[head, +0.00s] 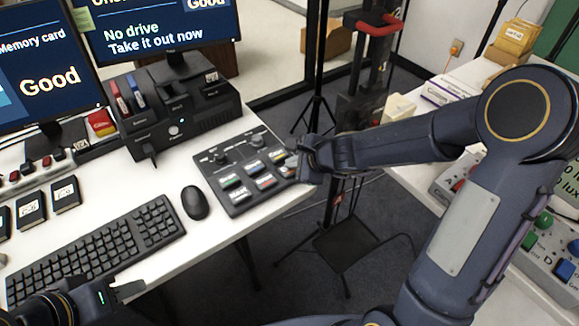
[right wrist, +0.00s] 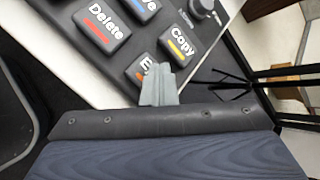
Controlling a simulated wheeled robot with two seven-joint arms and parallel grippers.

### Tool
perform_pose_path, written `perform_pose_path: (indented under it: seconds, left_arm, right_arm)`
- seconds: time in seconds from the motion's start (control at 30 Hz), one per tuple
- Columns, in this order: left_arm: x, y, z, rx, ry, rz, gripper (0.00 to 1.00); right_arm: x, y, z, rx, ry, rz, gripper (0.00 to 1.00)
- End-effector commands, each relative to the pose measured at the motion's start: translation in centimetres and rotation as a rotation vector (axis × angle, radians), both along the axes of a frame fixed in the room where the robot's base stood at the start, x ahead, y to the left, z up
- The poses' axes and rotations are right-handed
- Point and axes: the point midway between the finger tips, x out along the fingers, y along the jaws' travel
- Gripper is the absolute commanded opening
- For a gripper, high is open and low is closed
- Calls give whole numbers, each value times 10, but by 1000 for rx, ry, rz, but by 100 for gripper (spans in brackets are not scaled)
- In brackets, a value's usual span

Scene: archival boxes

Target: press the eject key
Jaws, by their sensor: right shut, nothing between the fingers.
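The dark key panel (head: 222,166) lies on the right end of the white desk in the head view. In the right wrist view, a black key whose label starts with "E" (right wrist: 136,71) and has an orange stripe is partly covered by my right gripper's fingers. My right gripper (right wrist: 161,82) is shut and empty, its tips at this key; I cannot tell whether they touch it. The Copy key (right wrist: 180,43) and Delete key (right wrist: 103,27) are beside it. My right gripper also shows over the panel's right edge in the head view (head: 294,168). My left gripper (head: 128,290) is low at the left, its jaws unclear.
A mouse (head: 195,203) and a keyboard (head: 97,247) lie left of the panel. A black drive dock (head: 190,127) stands behind it, with monitors (head: 165,30) further back. A knob (right wrist: 203,8) is near the keys. Beyond the desk's right edge is open floor with stands.

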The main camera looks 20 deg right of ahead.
Motion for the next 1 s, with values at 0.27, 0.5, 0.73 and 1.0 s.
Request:
perform_pose_path:
  seconds: [0.27,0.5,0.73,1.0]
  left_arm:
    - [0,0,11,0,0,0,36]
    - [0,0,17,0,0,0,36]
    - [0,0,17,0,0,0,36]
    - [0,0,37,0,0,0,36]
  right_arm:
    - [-1,-1,11,-1,3,-1,0]
    - [0,-1,17,-1,1,0,0]
    - [0,0,17,-1,1,0,0]
    - [0,0,38,-1,0,-1,0]
